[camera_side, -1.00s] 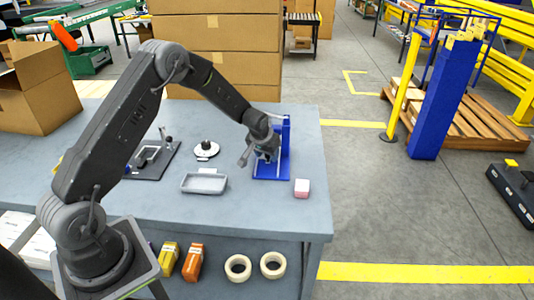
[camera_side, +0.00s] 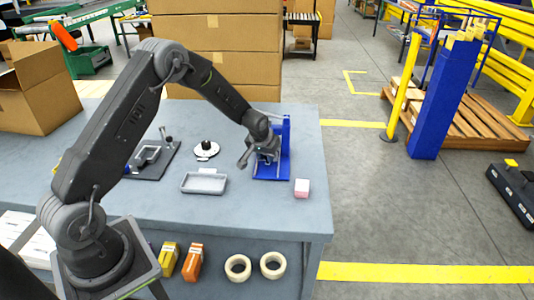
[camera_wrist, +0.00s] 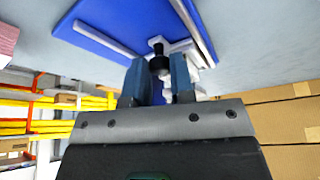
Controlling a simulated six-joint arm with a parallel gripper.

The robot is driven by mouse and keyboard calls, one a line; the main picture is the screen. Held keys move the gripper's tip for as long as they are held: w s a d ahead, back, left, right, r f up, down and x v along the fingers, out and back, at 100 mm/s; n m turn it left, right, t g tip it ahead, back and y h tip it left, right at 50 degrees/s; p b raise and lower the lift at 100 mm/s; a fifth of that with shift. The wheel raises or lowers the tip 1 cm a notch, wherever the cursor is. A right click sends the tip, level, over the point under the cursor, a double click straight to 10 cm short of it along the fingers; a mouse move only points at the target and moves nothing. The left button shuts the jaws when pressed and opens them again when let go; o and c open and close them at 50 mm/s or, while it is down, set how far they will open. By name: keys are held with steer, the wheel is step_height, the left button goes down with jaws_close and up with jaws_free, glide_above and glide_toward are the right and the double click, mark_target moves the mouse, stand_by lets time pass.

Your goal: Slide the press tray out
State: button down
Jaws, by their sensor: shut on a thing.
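The blue press (camera_side: 285,135) stands near the right end of the grey bench, with a flat blue base (camera_side: 272,177) at its foot. My gripper (camera_side: 266,158) is low over this base, in front of the upright. In the wrist view my gripper (camera_wrist: 157,82) has its two fingers around a black knob (camera_wrist: 159,63), and it is shut on it. The blue base (camera_wrist: 95,30) and grey bars lie just beyond. I cannot make out the press tray separately; my gripper and wrist hide part of the press.
A grey open tray (camera_side: 204,183) lies left of the press. A small pink and white block (camera_side: 302,188) sits to its right, near the bench edge. A round white-and-black piece (camera_side: 206,150) and a dark fixture (camera_side: 152,158) stand further left. Bare bench lies in front.

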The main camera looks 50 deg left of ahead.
steer(key=s+d, duration=0.5)
steer(key=shift+s+d, duration=0.3)
steer(key=shift+d, duration=0.1)
steer(key=c, duration=1)
jaws_free()
steer(key=v, duration=1.3)
steer(key=shift+s+r, duration=0.25)
steer(key=shift+r, duration=0.05)
steer(key=s+d+r+m, duration=0.1)
steer(key=s+d+r, duration=0.2)
steer(key=s, duration=0.4)
steer(key=s+d+r+m+t+h, duration=0.1)
steer(key=s+d+r+m, duration=0.1)
steer(key=s+r, duration=0.4)
steer(key=s+d+r+m, duration=0.1)
steer(key=s+d+r, duration=0.2)
steer(key=s, duration=0.6)
steer(key=shift+s+d+r+m+t+h, duration=0.15)
steer(key=shift+d+r, duration=0.05)
steer(key=shift+r, duration=0.3)
steer(key=shift+s+d+r+m+t+h, duration=0.15)
steer(key=shift+s+d+r, duration=0.05)
steer(key=shift+r, duration=0.25)
